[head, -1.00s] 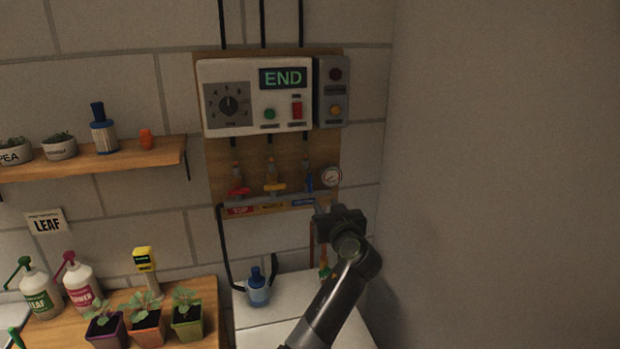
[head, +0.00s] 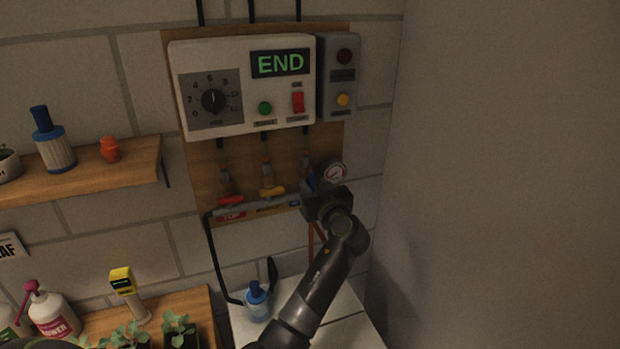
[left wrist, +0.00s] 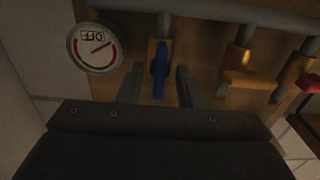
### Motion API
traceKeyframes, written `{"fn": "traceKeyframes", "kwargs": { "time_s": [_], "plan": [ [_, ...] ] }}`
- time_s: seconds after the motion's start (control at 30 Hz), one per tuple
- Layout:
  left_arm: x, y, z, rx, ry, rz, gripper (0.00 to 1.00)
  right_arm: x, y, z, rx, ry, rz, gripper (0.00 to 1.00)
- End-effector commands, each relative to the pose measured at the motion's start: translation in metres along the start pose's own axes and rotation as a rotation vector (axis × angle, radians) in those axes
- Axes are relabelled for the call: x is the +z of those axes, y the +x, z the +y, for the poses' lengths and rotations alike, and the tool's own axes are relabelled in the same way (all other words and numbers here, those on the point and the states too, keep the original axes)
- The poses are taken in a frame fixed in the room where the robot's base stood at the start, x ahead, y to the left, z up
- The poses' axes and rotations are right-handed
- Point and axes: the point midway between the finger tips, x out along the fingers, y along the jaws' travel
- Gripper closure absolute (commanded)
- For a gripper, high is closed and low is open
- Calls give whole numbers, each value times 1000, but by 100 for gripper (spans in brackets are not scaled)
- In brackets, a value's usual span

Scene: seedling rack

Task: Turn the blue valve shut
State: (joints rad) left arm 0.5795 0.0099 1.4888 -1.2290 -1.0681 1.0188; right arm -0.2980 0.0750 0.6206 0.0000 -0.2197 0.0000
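The blue valve handle (left wrist: 159,68) stands in line with its vertical pipe in the left wrist view. In the head view a bit of the blue handle (head: 311,181) shows just above my gripper. My left gripper (head: 314,188) is at the valve, with its body hiding part of it and the blue label. In the left wrist view my two fingers (left wrist: 158,84) are apart, one on each side of the blue handle, with gaps visible. My right gripper is in neither view.
A yellow valve (head: 272,192) and a red valve (head: 229,200) sit left of the blue one, handles crosswise. A pressure gauge (head: 334,173) is close on the right. A control box (head: 241,86) reading END hangs above. A blue-capped bottle (head: 257,303) stands below.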

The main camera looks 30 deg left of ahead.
Motion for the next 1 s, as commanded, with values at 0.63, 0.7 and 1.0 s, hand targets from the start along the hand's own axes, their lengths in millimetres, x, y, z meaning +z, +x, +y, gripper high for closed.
{"fn": "traceKeyframes", "kwargs": {
  "time_s": [0.63,0.7,1.0],
  "plan": [
    [0,0,0,0,0,0,100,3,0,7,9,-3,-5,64],
    [0,0,0,0,1,0,100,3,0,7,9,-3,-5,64],
    [1,0,0,0,72,1,100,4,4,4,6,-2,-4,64]
  ]
}}
